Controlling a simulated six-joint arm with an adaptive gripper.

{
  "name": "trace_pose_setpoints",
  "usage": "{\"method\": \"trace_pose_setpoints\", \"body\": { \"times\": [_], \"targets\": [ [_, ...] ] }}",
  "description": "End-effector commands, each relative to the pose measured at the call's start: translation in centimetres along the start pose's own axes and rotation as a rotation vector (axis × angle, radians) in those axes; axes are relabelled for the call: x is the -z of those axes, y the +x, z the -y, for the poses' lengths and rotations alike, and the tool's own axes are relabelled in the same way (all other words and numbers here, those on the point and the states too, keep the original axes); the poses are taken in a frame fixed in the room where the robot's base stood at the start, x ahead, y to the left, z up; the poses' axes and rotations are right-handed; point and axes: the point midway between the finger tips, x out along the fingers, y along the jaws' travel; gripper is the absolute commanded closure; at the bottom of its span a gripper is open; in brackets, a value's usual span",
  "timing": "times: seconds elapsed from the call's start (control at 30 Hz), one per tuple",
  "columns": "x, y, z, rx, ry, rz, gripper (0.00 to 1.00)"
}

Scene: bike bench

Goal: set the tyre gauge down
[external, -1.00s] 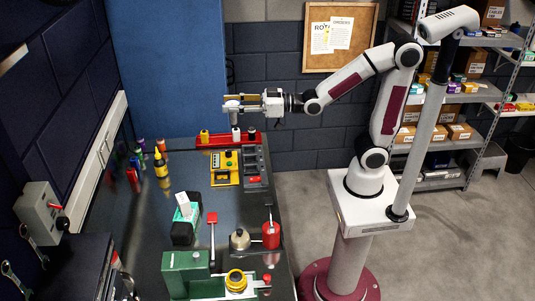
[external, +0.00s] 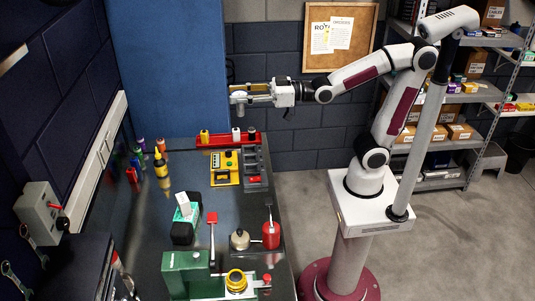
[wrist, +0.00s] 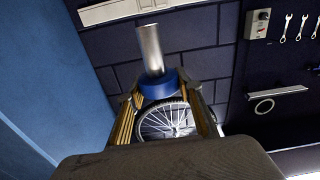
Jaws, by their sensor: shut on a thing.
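My gripper (external: 246,93) is shut on the tyre gauge and holds it in the air above the far end of the bench. In the wrist view the tyre gauge (wrist: 151,52) is a silver cylinder with a blue collar, between my fingertips (wrist: 163,88). In the external view the gauge (external: 238,98) is a small grey shape at the fingertips, clear of everything below. Its far end is too small there to make out.
A red rack (external: 218,142) with several small bottles stands on the bench (external: 150,215) below my gripper. Nearer are a yellow tray (external: 226,182), a grey tray (external: 253,158), a red-headed tool (external: 212,218) and a green box (external: 185,275). The bench's left middle is mostly clear.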

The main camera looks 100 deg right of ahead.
Motion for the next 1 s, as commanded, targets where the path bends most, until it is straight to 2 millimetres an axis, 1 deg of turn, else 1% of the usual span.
{"method": "trace_pose_setpoints", "body": {
  "times": [0.5, 0.67, 0.87, 1.0],
  "targets": [
    [0.0, 0.0, 0.0, -0.001, 0.0, -0.001, 0.89],
    [-0.2, 0.1, -0.5, -0.011, 0.0, 0.0, 0.89],
    [-1.8, 0.9, -1.8, -0.038, 0.0, 0.004, 0.89],
    [-3.7, 1.6, -2.9, -0.061, 0.0, 0.007, 0.89]
  ]
}}
